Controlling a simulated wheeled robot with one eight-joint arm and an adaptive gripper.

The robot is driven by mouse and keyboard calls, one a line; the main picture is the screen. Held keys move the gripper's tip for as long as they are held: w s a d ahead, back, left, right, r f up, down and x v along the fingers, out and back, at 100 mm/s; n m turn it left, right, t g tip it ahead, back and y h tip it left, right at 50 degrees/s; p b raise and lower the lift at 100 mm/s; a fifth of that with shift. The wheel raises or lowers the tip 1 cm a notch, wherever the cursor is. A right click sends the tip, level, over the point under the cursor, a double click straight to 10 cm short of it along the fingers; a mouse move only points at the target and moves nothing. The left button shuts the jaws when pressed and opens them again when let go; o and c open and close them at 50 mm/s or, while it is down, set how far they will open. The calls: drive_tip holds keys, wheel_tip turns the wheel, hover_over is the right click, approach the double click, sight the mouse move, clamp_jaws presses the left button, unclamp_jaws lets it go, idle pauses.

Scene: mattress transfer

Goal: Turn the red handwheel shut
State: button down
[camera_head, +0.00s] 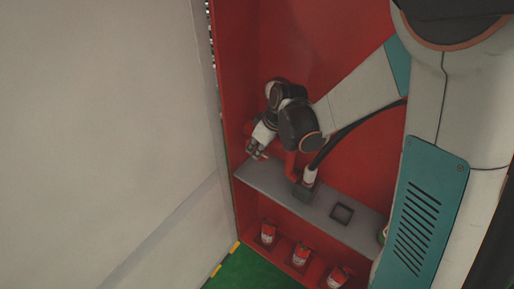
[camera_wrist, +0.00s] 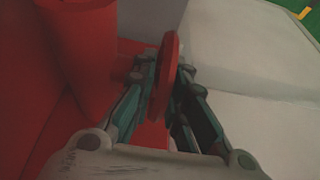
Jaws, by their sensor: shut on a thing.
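The red handwheel (camera_wrist: 164,80) shows nearly edge-on in the wrist view, between the two fingers of my gripper (camera_wrist: 162,72). One finger lies on each side of its rim, and the gripper is shut on it. In the head view my gripper (camera_head: 256,152) is at the left end of the grey shelf, close to the red cabinet wall. The handwheel is mostly hidden there by the gripper and arm. How far the wheel is turned cannot be told.
A thick red pipe (camera_wrist: 75,50) stands left of the wheel in the wrist view. The grey shelf (camera_head: 325,212) holds a dark square holder (camera_head: 342,214). Several red-and-white cans (camera_head: 301,254) stand below it. A pale wall (camera_head: 100,120) is close on the left.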

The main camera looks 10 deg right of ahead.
drive_tip(key=shift+w+a+g+h, duration=0.15)
drive_tip(key=shift+g+h, duration=1.85)
drive_tip(key=c, duration=1.6)
unclamp_jaws()
drive_tip(key=shift+w+a+r, duration=0.1)
drive_tip(key=shift+w+r, duration=0.05)
drive_tip(key=shift+r, duration=1.05)
drive_tip(key=shift+w+a+r, duration=0.1)
drive_tip(key=shift+a+r, duration=0.05)
drive_tip(key=shift+r, duration=1.1)
drive_tip(key=shift+w+a+r, duration=0.1)
drive_tip(key=shift+w+r, duration=0.05)
drive_tip(key=shift+r, duration=1.05)
